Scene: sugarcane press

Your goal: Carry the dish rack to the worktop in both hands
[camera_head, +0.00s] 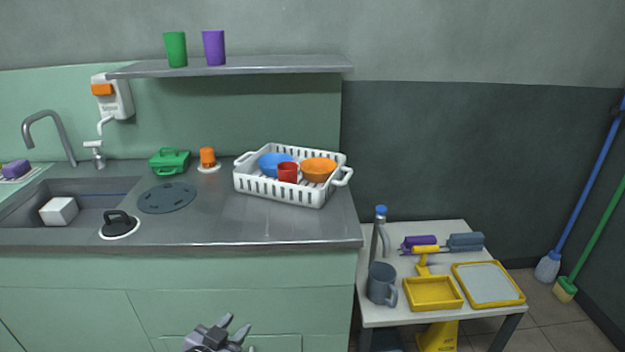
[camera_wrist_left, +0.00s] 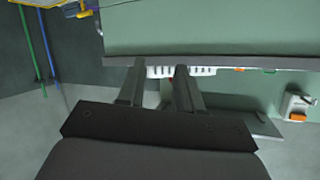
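The white dish rack (camera_head: 290,188) stands on the right part of the grey worktop (camera_head: 215,215). It holds a blue bowl (camera_head: 272,162), a red cup (camera_head: 288,172) and an orange bowl (camera_head: 318,169). One rack handle shows at its right end and one at its left end. My left gripper (camera_head: 238,330) is low in front of the cabinet, apart from the rack, with its fingers spread and nothing between them. In the left wrist view the open fingers (camera_wrist_left: 158,68) show with part of the rack (camera_wrist_left: 190,71) beyond them. My right gripper is in neither view.
A sink (camera_head: 85,205) is at the left, with a black-handled lid (camera_head: 118,224) beside it. A green box (camera_head: 169,161) and orange-capped item (camera_head: 207,158) stand behind. A shelf (camera_head: 250,66) hangs above. A low side table (camera_head: 400,268) at the right is cluttered.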

